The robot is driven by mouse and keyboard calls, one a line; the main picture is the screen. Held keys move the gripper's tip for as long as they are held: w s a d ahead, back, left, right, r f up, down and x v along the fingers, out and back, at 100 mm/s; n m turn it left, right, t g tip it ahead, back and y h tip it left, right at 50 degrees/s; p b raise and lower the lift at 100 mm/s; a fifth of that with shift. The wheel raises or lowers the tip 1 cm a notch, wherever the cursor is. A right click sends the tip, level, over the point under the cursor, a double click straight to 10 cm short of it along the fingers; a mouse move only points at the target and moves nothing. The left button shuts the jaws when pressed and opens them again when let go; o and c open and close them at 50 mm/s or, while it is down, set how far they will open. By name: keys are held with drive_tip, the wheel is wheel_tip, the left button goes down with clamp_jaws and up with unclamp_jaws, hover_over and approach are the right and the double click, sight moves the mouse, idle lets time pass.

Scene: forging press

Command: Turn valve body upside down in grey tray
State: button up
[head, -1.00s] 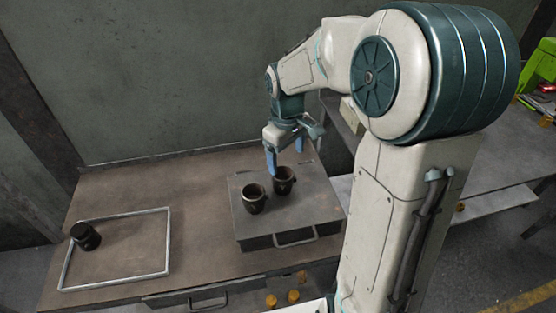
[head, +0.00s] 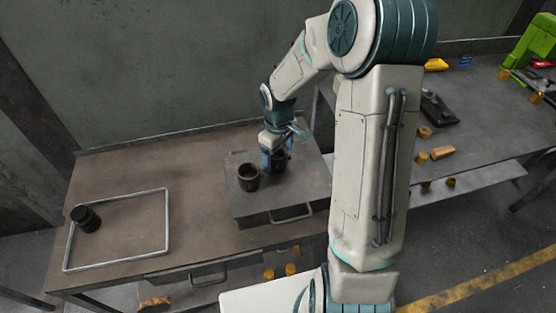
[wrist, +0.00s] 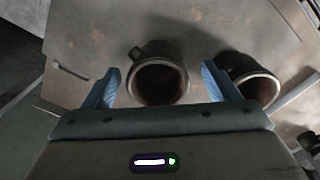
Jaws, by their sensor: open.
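A dark valve body (head: 86,218) is in the light-rimmed grey tray (head: 118,265), near its left edge; it looks to lie on its side. Two more dark, cup-like valve bodies stand open end up on a flat grey block: the left one (head: 248,177) and the right one (head: 282,160). My gripper (head: 273,156) points down at the right one and partly hides it. In the wrist view, my open fingers (wrist: 160,80) are on either side of a round-mouthed valve body (wrist: 158,82); the other (wrist: 252,82) is beyond the right finger. I see no finger contact.
The grey block (head: 262,211) has a handle at its front. The table (head: 195,210) is bare between block and tray. The wall (head: 170,80) rises behind. A side bench (head: 480,110) at the right holds several orange and dark parts.

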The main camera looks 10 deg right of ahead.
drive_tip(key=shift+w+f+p, duration=0.15)
drive_tip(key=shift+f+p, duration=0.05)
drive_tip(key=shift+f, duration=0.8)
drive_tip(key=shift+w+f+p, duration=0.15)
drive_tip(key=shift+f, duration=0.8)
drive_tip(key=c, duration=1.3)
drive_tip(key=shift+c, duration=0.2)
drive_tip(key=shift+r, duration=0.15)
